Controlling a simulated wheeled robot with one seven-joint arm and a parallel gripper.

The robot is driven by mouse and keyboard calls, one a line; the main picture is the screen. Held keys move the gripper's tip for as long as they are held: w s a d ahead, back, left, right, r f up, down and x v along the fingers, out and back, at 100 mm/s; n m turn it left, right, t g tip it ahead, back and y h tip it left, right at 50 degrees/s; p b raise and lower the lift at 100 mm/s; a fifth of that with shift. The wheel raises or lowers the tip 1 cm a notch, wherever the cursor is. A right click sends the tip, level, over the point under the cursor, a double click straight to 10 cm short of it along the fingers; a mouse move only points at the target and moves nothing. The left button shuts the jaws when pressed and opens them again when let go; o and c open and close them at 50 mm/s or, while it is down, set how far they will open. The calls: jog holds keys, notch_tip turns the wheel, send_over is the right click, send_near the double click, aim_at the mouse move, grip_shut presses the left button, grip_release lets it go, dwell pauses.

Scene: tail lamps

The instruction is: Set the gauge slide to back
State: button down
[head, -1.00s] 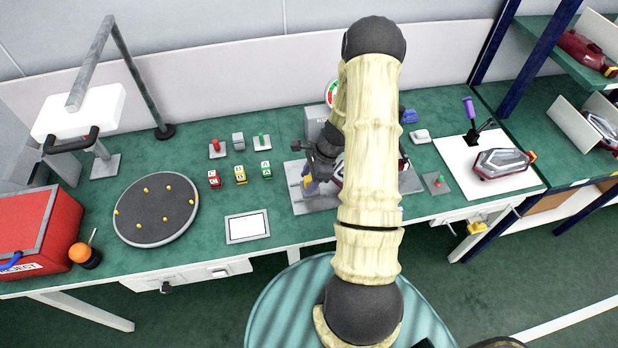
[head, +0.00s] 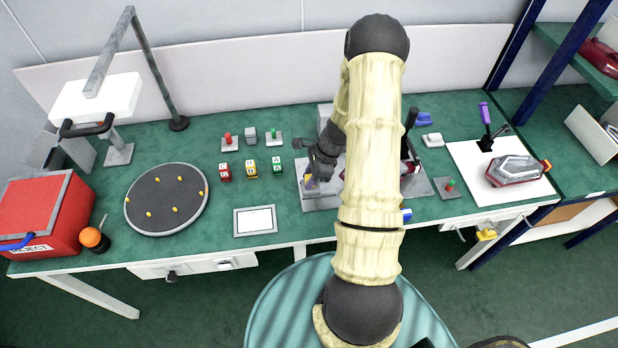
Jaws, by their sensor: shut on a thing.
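My gripper (head: 312,173) is dark, points down at this end of the plate, and is shut on the slide. The fingertips and their exact hold are small and partly hidden. My arm covers the middle of the fixture. A grey and red lamp part shows on both sides of the arm.
Left of the fixture are several small coloured blocks (head: 251,168), a white-screened tablet (head: 255,220) and a round dark turntable (head: 166,205). A red reject bin (head: 45,215) stands far left. Right are a purple-handled lever (head: 485,115) and a lamp (head: 515,170) on a white board.

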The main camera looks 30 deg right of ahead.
jog(key=shift+w+a, duration=0.1)
jog(key=shift+a, duration=0.15)
jog(key=c, duration=1.1)
grip_release()
jog(key=shift+a, duration=0.15)
jog(key=shift+r, duration=0.1)
jog(key=b+v, duration=0.1)
jog(key=v, duration=1.6)
jog(key=shift+r, duration=0.15)
